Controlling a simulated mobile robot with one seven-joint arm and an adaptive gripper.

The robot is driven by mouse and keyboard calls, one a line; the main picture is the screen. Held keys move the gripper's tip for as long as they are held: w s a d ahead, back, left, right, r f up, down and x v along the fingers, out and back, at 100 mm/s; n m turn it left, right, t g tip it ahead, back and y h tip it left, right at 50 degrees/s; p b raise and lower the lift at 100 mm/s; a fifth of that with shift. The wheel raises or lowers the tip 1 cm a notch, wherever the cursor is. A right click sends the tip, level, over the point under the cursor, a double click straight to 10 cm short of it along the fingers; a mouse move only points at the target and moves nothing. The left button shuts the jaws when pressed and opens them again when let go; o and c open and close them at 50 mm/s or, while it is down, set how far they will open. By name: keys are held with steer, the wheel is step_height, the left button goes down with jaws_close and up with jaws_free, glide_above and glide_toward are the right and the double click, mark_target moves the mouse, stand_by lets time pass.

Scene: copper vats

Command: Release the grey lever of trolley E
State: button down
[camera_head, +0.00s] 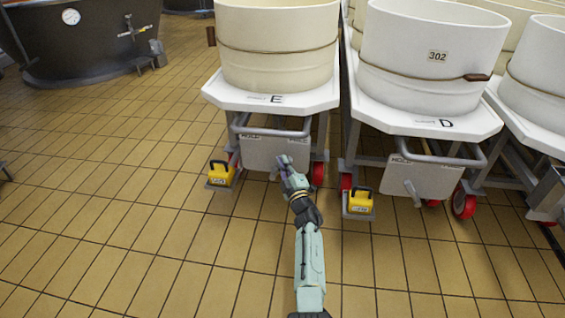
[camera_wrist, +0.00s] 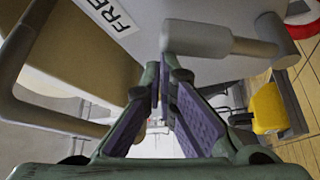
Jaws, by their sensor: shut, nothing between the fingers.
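Trolley E (camera_head: 320,94) is a white-topped trolley marked E, with a cream vat on it. Its grey front plate (camera_head: 255,150) hangs under a grey push bar. My gripper (camera_head: 283,160) is in front of this plate and hides most of the lever in the head view. In the wrist view the grey lever (camera_wrist: 195,38) is a thick rounded handle on a round hub, lying across the top middle. My gripper (camera_wrist: 164,82), with purple pads, is shut and empty; its tips are close to the handle. I cannot tell whether they touch.
A label reading "FRE" (camera_wrist: 110,15) is partly visible on the plate. Yellow blocks stand by trolley E (camera_head: 221,174) and trolley D (camera_head: 358,201). Trolley D (camera_head: 447,123) is close on the right. The tiled floor (camera_head: 120,220) is clear to the left.

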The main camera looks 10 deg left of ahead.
steer(key=shift+d+f, duration=0.1)
steer(key=shift+d, duration=0.1)
step_height(320, 180, up, 10)
steer(key=shift+a, duration=0.2)
stand_by(0.5)
